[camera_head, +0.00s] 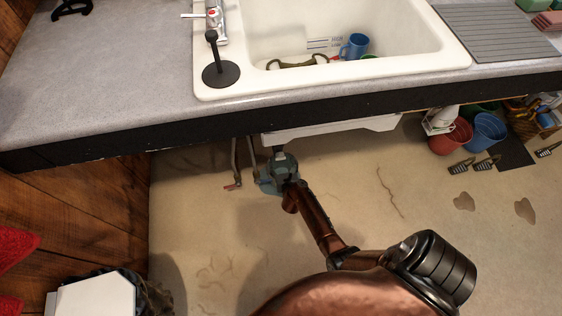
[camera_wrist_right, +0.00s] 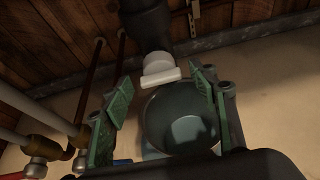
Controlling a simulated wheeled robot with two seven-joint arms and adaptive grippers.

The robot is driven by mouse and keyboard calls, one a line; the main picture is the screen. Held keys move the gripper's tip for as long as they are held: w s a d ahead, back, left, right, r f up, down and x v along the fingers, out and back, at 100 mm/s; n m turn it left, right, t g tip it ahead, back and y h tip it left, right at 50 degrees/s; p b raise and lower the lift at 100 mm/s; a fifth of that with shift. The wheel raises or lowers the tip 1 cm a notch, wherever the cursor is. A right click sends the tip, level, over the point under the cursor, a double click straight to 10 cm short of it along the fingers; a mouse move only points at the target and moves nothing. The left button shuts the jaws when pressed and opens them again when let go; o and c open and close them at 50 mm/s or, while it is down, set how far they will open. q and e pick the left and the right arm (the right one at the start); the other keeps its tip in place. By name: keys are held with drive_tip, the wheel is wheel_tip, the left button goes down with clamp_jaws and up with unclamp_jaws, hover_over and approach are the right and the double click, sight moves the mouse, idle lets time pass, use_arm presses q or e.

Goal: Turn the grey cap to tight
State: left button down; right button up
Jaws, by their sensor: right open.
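A pale grey cap (camera_wrist_right: 160,70) with a flat, wider edge sits at the lower end of a dark pipe (camera_wrist_right: 147,25) in the right wrist view. My right gripper (camera_wrist_right: 161,82) is open, with a green finger on each side of the view. The cap shows between and slightly beyond the fingertips, and no grip on it is visible. In the head view my right gripper (camera_head: 285,172) is below the sink's front edge, where the arm hides much of the fitting. My left gripper is in neither view.
A dark round vessel (camera_wrist_right: 182,120) stands under the cap. Pipes with brass-coloured fittings (camera_wrist_right: 40,146) run at the left of the wrist view. The white sink (camera_head: 330,82) and counter (camera_head: 110,85) overhang. Red (camera_head: 450,137) and blue (camera_head: 486,131) buckets stand right; the floor between is clear.

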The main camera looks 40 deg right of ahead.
drive_tip(key=v, duration=1.2)
idle(0.5)
